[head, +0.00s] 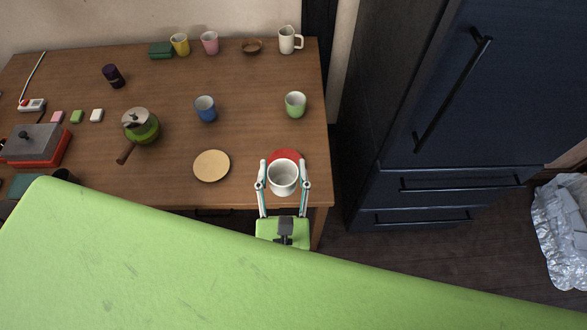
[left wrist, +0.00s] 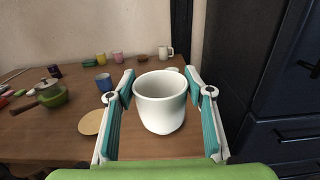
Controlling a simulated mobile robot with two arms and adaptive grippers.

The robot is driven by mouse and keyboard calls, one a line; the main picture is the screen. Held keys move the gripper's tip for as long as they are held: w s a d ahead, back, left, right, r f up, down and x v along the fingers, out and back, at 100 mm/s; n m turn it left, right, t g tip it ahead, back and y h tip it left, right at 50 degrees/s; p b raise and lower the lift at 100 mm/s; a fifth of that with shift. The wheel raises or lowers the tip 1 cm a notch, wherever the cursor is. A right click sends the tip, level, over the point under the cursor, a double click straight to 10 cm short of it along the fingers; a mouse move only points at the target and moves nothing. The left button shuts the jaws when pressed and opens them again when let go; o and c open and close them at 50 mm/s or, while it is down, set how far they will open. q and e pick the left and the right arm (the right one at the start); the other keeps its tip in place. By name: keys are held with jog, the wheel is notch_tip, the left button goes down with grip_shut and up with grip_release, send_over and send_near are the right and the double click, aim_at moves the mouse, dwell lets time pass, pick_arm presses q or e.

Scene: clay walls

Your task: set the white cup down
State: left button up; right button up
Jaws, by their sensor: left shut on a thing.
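The white cup (head: 283,179) is upright between the fingers of my left gripper (head: 283,182), which is shut on it. In the left wrist view the white cup (left wrist: 161,104) shows its open rim and stands between the teal-lined fingers. In the head view it is over the front right part of the wooden table (head: 240,125). A red round mat (head: 285,154) shows just behind the cup and is partly covered by it. I cannot tell whether the cup's base touches anything. My right gripper is not in view.
A tan round mat (head: 211,166) lies left of the cup. A pale green cup (head: 295,104) and a blue cup (head: 205,109) stand farther back. A green pot (head: 142,127) is at left. Dark cabinets (head: 450,130) stand right of the table.

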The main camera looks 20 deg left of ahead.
pick_arm(q)
jog(key=w+a+f+b, duration=0.1)
jog(key=w+f+b, duration=0.3)
jog(key=w+a+f+b, duration=0.1)
jog(key=w+f+b, duration=0.3)
jog(key=w, duration=0.1)
jog(key=w+a+f+b, duration=0.1)
jog(key=w+f+b, duration=0.3)
jog(key=f, duration=0.1)
jog(key=shift+w+a+f, duration=0.1)
jog(key=shift+w+a, duration=0.2)
jog(key=shift+a, duration=0.1)
jog(key=o, duration=1.2)
